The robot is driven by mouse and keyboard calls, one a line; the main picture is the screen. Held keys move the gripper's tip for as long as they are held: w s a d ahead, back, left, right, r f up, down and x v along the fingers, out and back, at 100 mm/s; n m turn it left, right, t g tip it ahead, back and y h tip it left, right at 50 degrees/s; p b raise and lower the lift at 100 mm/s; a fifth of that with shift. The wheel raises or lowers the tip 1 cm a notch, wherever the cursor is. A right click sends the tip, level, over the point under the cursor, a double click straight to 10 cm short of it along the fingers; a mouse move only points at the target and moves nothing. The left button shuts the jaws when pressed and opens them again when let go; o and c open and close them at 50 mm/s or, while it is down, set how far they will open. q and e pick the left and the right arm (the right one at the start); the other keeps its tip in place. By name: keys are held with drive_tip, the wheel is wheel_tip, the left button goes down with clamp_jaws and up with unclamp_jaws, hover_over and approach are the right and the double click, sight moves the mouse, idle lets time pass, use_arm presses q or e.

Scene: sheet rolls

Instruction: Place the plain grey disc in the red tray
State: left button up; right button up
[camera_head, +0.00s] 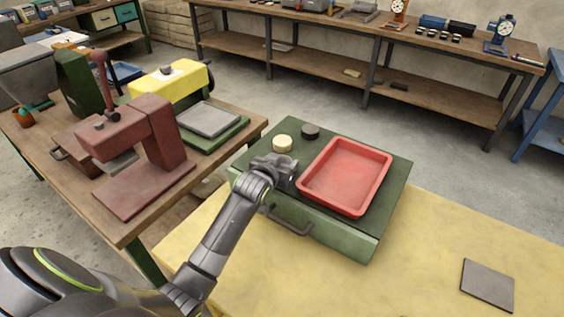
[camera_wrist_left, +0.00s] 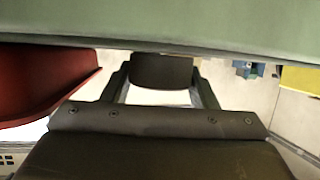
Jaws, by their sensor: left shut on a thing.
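The red tray (camera_head: 345,177) lies on top of a green box, empty, and its edge also shows at the left of the left wrist view (camera_wrist_left: 45,85). My left gripper (camera_head: 285,172) is just left of the tray, low over the box top. It is shut on a dark grey disc (camera_wrist_left: 160,72), which shows between the fingers in the left wrist view. The gripper hides this disc in the head view. A cream disc (camera_head: 282,143) and a dark disc (camera_head: 310,131) sit on the box behind the gripper. My right gripper is not in view.
The green box (camera_head: 345,235) has a front handle and stands on a yellow tabletop (camera_head: 420,270). A grey square plate (camera_head: 488,284) lies at the right. A dark red press (camera_head: 140,150) stands on the wooden table at left.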

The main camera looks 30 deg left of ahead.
use_arm(q)
drive_tip(key=shift+f, duration=0.15)
drive_tip(key=o, duration=1.1)
drive_tip(key=shift+c, duration=0.2)
